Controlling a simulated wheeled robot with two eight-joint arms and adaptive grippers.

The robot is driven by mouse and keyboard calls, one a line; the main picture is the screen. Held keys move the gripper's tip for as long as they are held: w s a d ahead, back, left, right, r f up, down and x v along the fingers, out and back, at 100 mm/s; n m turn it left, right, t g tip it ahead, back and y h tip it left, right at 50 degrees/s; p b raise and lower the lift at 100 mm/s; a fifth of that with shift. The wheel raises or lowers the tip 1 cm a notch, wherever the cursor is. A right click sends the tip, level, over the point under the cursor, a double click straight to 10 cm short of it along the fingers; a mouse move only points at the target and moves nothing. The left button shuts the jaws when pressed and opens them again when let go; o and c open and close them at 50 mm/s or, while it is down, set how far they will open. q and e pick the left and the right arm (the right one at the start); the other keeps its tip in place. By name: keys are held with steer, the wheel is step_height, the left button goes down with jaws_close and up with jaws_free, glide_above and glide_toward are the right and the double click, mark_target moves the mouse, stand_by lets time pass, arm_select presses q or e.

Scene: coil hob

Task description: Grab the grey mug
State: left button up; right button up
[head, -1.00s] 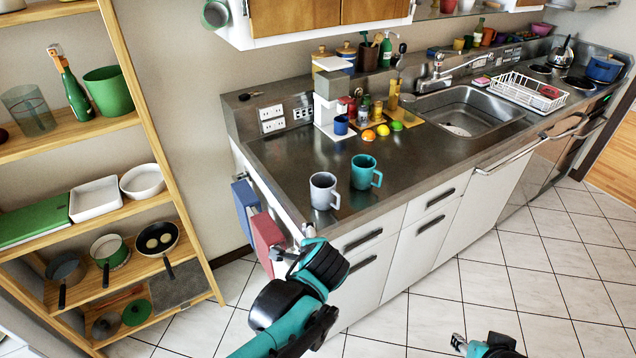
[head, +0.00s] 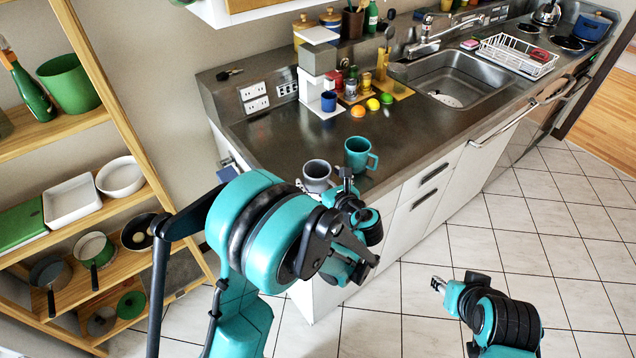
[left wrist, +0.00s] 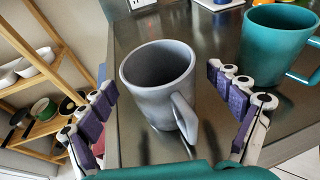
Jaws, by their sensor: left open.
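The grey mug (head: 317,174) stands upright near the front left corner of the steel counter, partly hidden behind my left arm in the head view. In the left wrist view the grey mug (left wrist: 158,92) stands between the spread fingers of my left gripper (left wrist: 168,118), its handle pointing toward the lower right. The fingers are open on both sides of it, and no clear contact shows. In the head view my left gripper (head: 325,186) is at the mug, mostly hidden by the arm. My right gripper (head: 438,284) is over the floor, away from the counter; its jaw state is too small to tell.
A teal mug (head: 358,153) stands close to the right of the grey mug, also seen in the left wrist view (left wrist: 274,45). A blue cup (head: 328,101), fruit and jars stand farther back. A wooden shelf (head: 120,120) is at the left.

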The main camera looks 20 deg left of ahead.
mark_target(312, 170)
arm_select(q)
steer(key=b+x, duration=0.1)
steer(key=x, duration=0.3)
steer(key=shift+f, duration=0.2)
steer(key=c, duration=1.5)
steer(key=shift+r, duration=0.1)
steer(key=shift+c, duration=0.3)
